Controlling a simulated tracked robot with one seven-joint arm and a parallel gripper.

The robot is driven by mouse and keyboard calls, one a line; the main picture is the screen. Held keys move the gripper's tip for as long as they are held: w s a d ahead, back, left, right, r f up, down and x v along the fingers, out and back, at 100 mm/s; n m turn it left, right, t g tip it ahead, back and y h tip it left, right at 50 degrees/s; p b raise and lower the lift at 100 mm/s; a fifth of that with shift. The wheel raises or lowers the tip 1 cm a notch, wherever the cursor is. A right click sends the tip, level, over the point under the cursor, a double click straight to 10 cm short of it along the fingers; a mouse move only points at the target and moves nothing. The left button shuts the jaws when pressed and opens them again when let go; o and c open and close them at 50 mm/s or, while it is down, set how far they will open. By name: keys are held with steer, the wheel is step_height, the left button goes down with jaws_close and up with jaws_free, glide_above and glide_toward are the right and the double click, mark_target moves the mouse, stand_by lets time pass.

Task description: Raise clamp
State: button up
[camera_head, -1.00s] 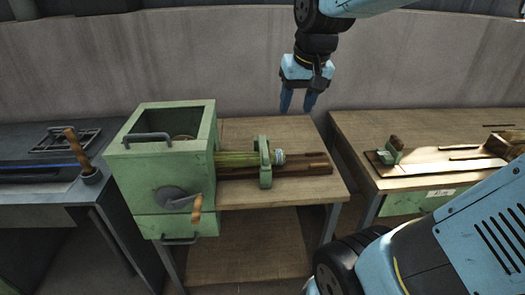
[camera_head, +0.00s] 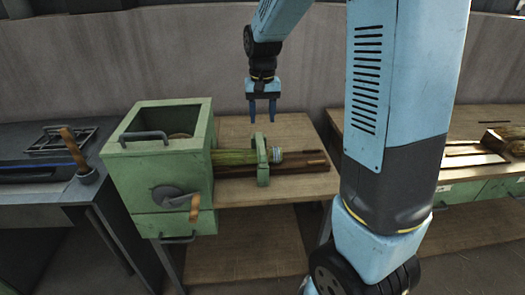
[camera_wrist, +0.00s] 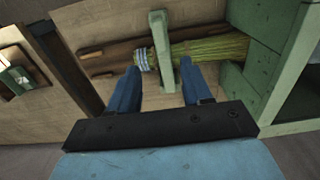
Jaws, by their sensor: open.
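The green clamp (camera_head: 262,160) stands upright on the wooden table, around the broom (camera_head: 234,157) near its bound end. It also shows in the wrist view (camera_wrist: 162,55) as a green bar crossing the broom. My gripper (camera_head: 262,119) is open and points down, above the clamp and apart from it. In the wrist view (camera_wrist: 160,85) the clamp lies between the lines of its two blue fingers. The broom's bristles (camera_wrist: 210,47) run into the green box, and its bound end has a white and blue wrap (camera_wrist: 141,60).
The green box (camera_head: 160,180) with an open top and a crank handle (camera_head: 194,205) stands left of the clamp. A dark bench (camera_head: 40,200) is at the left. Another table (camera_head: 480,150) with wooden parts is at the right, partly hidden by my arm. The wall is behind.

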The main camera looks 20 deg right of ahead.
mark_target(263, 150)
step_height(263, 150, down, 14)
steer(key=shift+r, duration=0.2)
stand_by(0.4)
steer(key=shift+c, duration=0.3)
jaws_close()
